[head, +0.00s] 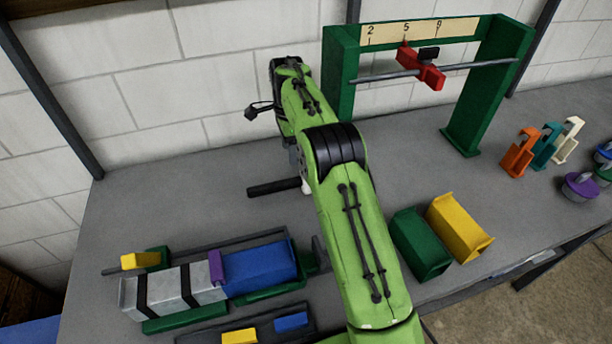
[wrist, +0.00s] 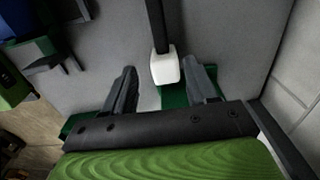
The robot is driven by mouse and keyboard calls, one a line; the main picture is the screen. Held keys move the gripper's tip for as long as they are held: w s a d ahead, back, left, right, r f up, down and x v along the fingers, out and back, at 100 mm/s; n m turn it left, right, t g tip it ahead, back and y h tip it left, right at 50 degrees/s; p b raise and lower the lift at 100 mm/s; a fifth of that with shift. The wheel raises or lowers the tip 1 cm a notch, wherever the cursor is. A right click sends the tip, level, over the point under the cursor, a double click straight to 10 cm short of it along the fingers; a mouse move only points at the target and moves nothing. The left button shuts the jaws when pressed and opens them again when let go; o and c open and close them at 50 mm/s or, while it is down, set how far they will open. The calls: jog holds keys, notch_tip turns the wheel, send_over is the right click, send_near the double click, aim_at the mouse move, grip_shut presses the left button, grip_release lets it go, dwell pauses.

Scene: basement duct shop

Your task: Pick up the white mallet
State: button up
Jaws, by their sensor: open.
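The white mallet has a white block head (wrist: 165,66) and a dark handle (wrist: 154,22) that runs to the top of the wrist view. It lies on the grey bench. In the head view the dark handle (head: 273,187) sticks out left of my arm, and only a sliver of the white head (head: 305,185) shows. My gripper (wrist: 169,72) is open, with one finger on each side of the head in the wrist view. Gaps show on both sides; I cannot tell the height difference. My arm hides the fingers in the head view.
A green frame (head: 487,90) with a rod and red slider stands at the back. A blue and silver clamped assembly (head: 262,268) sits at front left. Green (head: 420,243) and yellow (head: 459,226) blocks stand right of my arm. Bench left of the handle is clear.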

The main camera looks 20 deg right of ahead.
aim_at(293, 180)
notch_tip(293, 180, down, 14)
jog(key=shift+w+r+b, duration=0.15)
jog(key=shift+r+b, duration=0.05)
jog(key=shift+b, duration=1.05)
jog(key=shift+r, duration=0.1)
grip_shut()
